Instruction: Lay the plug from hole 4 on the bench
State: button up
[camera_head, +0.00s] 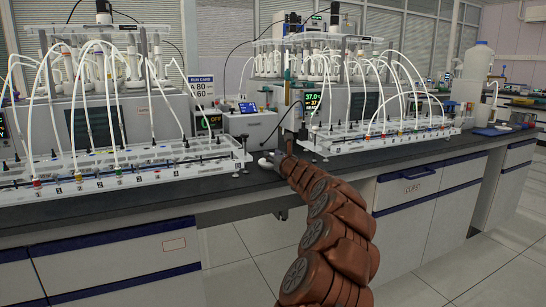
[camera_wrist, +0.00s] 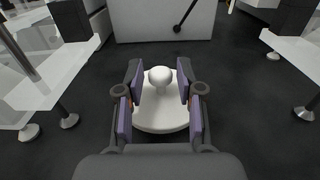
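The plug (camera_wrist: 160,122), a white disc with a short stem and round knob, sits disc down on the dark bench top (camera_wrist: 235,60) in the wrist view. My gripper (camera_wrist: 160,88) is open, its purple-padded fingers on either side of the knob with gaps showing. In the head view a small white round piece (camera_head: 265,163), seemingly the same plug, is on the bench beside the end of my arm; the fingers are hard to make out there. Hole 4 cannot be picked out in either view.
A tubed rack (camera_head: 120,172) stands left and another (camera_head: 385,135) right, with a dark bench gap between. A grey-white box with a display (camera_head: 250,125) stands behind the gap. In the wrist view, clear rack edges with feet (camera_wrist: 68,120) flank my gripper.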

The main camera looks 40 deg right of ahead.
aim_at(273, 154)
jog(key=shift+o, duration=0.8)
jog(key=shift+s+r, duration=0.1)
jog(key=shift+s, duration=0.05)
jog(key=shift+s, duration=0.2)
jog(key=shift+v, duration=1.4)
jog(key=shift+s+a, duration=0.25)
jog(key=shift+s, duration=0.45)
jog(key=shift+v, duration=3.55)
